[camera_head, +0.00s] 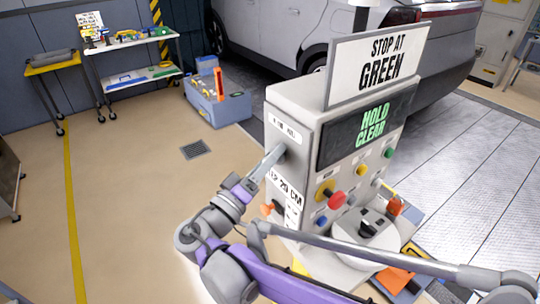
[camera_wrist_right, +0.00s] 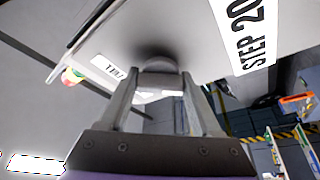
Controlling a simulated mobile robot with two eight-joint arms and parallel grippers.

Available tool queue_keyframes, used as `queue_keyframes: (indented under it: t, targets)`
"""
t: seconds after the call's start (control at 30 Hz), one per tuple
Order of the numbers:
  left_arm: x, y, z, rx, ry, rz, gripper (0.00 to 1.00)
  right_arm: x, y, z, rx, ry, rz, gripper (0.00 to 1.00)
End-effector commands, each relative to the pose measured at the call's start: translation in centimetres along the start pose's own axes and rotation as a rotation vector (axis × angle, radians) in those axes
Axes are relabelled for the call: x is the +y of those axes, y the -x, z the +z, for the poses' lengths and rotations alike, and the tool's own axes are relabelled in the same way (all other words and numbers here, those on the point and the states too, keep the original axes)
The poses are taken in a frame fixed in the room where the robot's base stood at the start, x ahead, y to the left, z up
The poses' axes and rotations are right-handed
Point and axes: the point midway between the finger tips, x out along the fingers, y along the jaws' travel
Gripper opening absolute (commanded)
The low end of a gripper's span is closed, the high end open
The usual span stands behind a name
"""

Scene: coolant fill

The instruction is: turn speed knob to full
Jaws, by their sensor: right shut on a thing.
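A grey console (camera_head: 293,115) carries a screen (camera_head: 370,127) reading "HOLD CLEAR" in green. My right gripper (camera_head: 275,157) reaches the console's left side face, below a small white label. In the right wrist view, its fingers (camera_wrist_right: 160,88) are shut on a grey round knob (camera_wrist_right: 160,66) that sits against the panel. I cannot read a speed marking on it, and the fingers hide it in the head view. My left gripper is not in view.
A "STOP AT GREEN" sign (camera_head: 380,66) tops the console. The front has several coloured buttons, including a red one (camera_head: 337,199). A silver car (camera_head: 285,32) stands behind. A blue-grey toolbox (camera_head: 222,108) and a shelf cart (camera_head: 140,77) stand at the back left. The floor left of the console is clear.

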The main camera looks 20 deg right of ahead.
Motion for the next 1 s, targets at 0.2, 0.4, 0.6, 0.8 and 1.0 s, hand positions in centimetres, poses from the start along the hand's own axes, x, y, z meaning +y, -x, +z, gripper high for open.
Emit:
queue_keyframes:
  t: [0.2,0.4,0.6,0.8,1.0]
  targets:
    - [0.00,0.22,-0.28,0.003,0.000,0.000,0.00,0.03,-0.02,-0.07,0.001,-0.066,0.028,0.09]
    - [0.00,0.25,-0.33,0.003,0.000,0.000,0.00,0.02,-0.01,-0.06,0.001,-0.086,0.036,0.09]
    - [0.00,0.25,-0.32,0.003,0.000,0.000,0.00,0.02,0.00,-0.04,0.001,-0.089,0.037,0.10]
    - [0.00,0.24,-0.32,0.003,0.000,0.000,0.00,0.01,0.00,-0.03,0.001,-0.089,0.037,0.72]
    - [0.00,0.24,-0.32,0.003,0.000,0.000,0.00,0.00,0.00,-0.02,0.000,-0.088,0.036,0.95]
